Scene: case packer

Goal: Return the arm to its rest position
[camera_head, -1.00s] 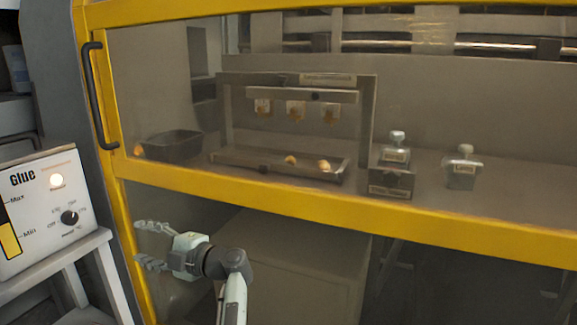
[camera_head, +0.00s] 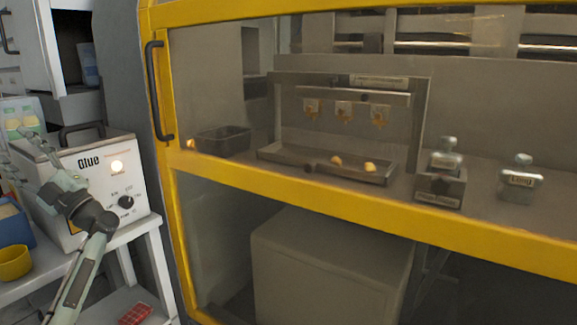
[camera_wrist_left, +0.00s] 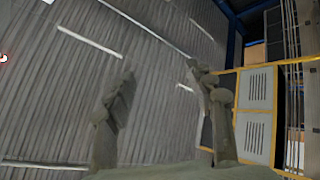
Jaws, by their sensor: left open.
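My left arm comes in from the lower left in the head view, and its left gripper (camera_head: 14,155) is raised in front of the glue machine (camera_head: 95,185). The fingers point to the upper left and hold nothing that I can see. In the left wrist view the two fingers of the left gripper (camera_wrist_left: 160,72) stand apart with empty space between them. They point up toward a ribbed ceiling. My right gripper is not in view.
A yellow-framed case (camera_head: 167,180) with a black handle (camera_head: 153,90) fills the right side. Behind its pane are a dark bin (camera_head: 222,140), a tray (camera_head: 325,168) and bottles. A blue bin (camera_head: 15,232) and yellow cup (camera_head: 14,263) stand at the left.

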